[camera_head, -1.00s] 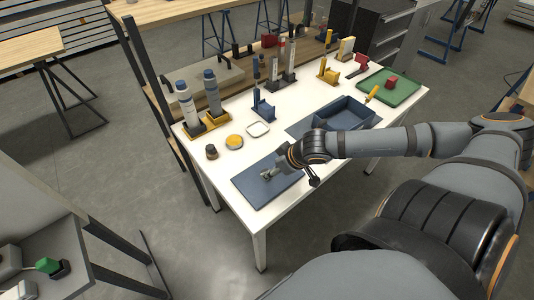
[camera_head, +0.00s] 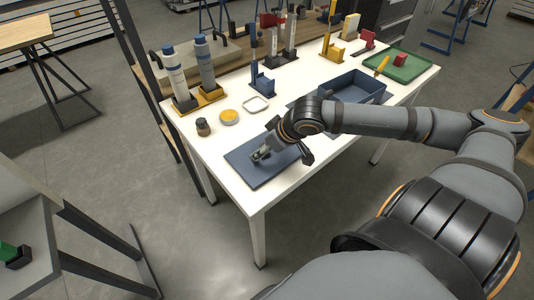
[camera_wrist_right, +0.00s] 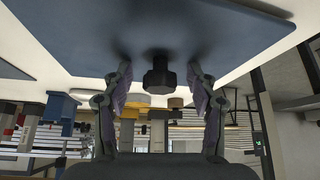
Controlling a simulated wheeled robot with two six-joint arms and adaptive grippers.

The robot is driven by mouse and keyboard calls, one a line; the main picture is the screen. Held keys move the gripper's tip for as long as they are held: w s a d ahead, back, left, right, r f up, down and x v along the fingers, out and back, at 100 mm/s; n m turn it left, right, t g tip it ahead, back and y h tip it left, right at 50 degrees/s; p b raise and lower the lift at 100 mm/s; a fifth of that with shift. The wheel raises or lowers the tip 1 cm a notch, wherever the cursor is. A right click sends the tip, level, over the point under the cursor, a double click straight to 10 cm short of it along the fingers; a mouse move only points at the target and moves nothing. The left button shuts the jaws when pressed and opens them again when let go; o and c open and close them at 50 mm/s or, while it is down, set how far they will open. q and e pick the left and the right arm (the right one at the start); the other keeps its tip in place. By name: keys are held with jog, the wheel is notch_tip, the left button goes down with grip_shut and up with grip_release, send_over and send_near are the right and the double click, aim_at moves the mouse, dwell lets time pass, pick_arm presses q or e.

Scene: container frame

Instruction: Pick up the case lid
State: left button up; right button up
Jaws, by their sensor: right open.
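The case lid appears to be the flat dark-blue panel (camera_head: 258,176) lying at the near left end of the white table. In the right wrist view the panel (camera_wrist_right: 75,30) fills the top of the picture. A dark faceted knob (camera_wrist_right: 159,78) stands out from it. My right gripper (camera_head: 262,154) is low over the panel. In the wrist view the gripper (camera_wrist_right: 160,68) is open, with a finger on each side of the knob and a gap on both sides. My left gripper is not in view.
A blue open case (camera_head: 352,88) stands further right on the table (camera_head: 258,212). A green tray (camera_head: 407,70) is at the far right.

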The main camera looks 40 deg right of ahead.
grip_shut()
dwell(0.4)
jog(key=shift+r+p, duration=0.55)
jog(key=shift+p, duration=0.05)
notch_tip(320, 180, up, 3)
jog(key=p, duration=0.3)
jog(key=shift+r, duration=0.1)
jog(key=s+d+r+p, duration=0.3)
jog(key=d+p, duration=0.3)
jog(key=p, duration=0.8)
jog(key=s+d+r+p, duration=0.3)
jog(key=d+r+p, duration=0.2)
jog(key=p, duration=1)
jog(key=shift+s+d+r, duration=0.4)
jog(key=shift+d, duration=0.15)
